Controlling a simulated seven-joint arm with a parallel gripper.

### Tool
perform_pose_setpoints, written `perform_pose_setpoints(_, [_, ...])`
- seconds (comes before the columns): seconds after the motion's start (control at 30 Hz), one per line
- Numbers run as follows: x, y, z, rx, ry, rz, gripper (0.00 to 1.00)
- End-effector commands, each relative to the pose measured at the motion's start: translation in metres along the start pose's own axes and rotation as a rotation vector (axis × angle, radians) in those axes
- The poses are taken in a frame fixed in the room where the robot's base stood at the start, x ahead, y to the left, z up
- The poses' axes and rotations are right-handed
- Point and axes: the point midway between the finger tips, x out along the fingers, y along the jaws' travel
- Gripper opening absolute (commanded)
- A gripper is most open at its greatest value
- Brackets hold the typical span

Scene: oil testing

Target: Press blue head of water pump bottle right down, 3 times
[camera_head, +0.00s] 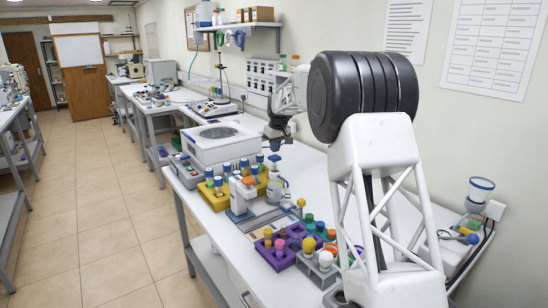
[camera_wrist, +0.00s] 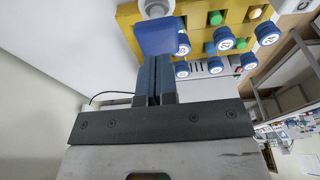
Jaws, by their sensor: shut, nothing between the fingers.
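The water pump bottle (camera_head: 278,188) is a pale bottle standing beside the yellow rack in the head view. Its blue head (camera_head: 275,159) is on top; in the wrist view the blue head (camera_wrist: 155,38) is a flat blue block just beyond my fingertips. My gripper (camera_head: 275,144) is shut and empty, pointing down close above the blue head. In the wrist view, my gripper's fingertips (camera_wrist: 154,58) lie together and appear against the near edge of the head. I cannot tell whether they touch it.
A yellow rack (camera_head: 215,200) with several blue-capped vials stands close to the left of the bottle. A purple rack (camera_head: 271,259) with coloured caps is nearer. A white centrifuge-like machine (camera_head: 205,153) stands behind. The wall is close on the right.

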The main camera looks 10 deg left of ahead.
Motion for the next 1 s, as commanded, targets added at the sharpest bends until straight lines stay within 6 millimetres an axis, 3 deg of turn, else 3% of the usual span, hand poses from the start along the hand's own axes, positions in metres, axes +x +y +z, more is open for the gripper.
perform_pose_setpoints(1.0, [0.010, 0.000, 0.002, 0.000, -0.001, 0.000, 0.00])
